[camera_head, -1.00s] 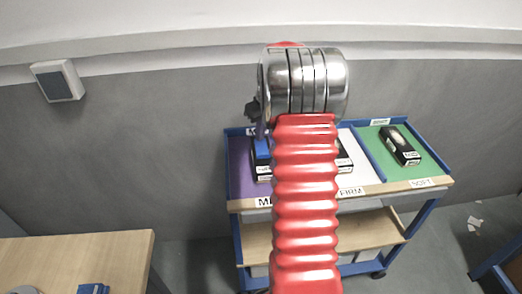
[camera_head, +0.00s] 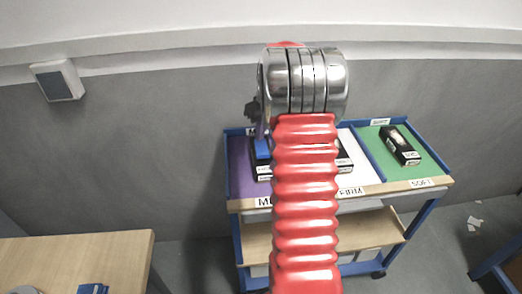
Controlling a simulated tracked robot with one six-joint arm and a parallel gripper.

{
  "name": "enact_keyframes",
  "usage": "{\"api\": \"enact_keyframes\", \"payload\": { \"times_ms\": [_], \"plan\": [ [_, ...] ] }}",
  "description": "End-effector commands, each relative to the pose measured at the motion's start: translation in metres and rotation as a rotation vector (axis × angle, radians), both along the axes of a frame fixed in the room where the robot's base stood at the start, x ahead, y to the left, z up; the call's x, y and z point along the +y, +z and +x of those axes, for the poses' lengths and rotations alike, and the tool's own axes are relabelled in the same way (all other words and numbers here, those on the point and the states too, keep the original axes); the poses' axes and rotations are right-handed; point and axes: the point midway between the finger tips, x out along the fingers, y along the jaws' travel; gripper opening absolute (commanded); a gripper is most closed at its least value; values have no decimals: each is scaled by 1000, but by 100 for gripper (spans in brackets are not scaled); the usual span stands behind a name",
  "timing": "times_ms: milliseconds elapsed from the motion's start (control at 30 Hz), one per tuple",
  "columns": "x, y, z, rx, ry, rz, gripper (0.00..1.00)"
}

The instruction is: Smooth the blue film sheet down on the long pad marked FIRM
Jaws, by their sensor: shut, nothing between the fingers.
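The white pad (camera_head: 360,170) behind the label FIRM (camera_head: 351,192) lies in the middle bay of a blue-framed cart. My red arm covers most of its left part. I cannot make out a blue film sheet on the part that shows. My gripper (camera_head: 263,149) shows only in part, left of my arm, as a small blue end below a thin stem. It is shut and is seen over the purple bay; its height above the cart is hard to tell. A black box (camera_head: 345,157) sits at the pad, partly behind my arm.
The purple pad (camera_head: 240,165) is on the left with another black box (camera_head: 262,172). The green pad (camera_head: 425,168), labelled SOFT, holds a black box (camera_head: 400,145) on the right. Blue rails divide the bays. A wooden table (camera_head: 120,250) stands at the lower left.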

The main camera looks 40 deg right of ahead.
Motion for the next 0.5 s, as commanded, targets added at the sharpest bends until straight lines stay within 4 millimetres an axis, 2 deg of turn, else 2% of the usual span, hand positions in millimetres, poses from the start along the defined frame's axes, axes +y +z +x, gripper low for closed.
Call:
{"api": "enact_keyframes", "payload": {
  "times_ms": [500],
  "plan": [
    [0, -4, 0, 1, 0, 1, 0]
  ]
}}
